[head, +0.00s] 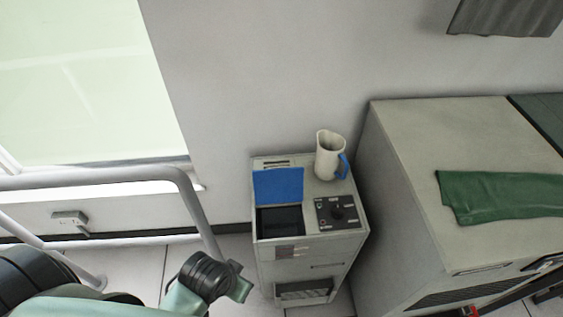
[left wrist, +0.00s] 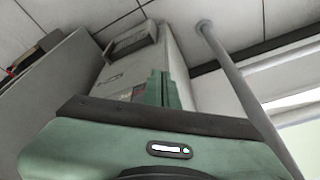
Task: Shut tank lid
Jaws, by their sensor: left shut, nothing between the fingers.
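The blue tank lid (head: 278,186) stands raised at the back of a dark rectangular tank opening (head: 280,222), in the top of a small grey cabinet (head: 340,247). My left gripper (left wrist: 160,80) is shut and empty in the left wrist view, with the cabinet (left wrist: 172,58) beyond its fingers. In the head view my left arm comes in at the bottom left, and its wrist end is low and left of the cabinet, apart from the lid. The lid is not visible in the left wrist view. My right gripper is in neither view.
A cream jug (head: 328,160) with a blue handle stands behind a black dial panel (head: 342,211) on the cabinet top. A larger grey machine (head: 420,150) with a green cloth (head: 500,197) stands to the right. A metal rail (head: 100,178) runs at the left.

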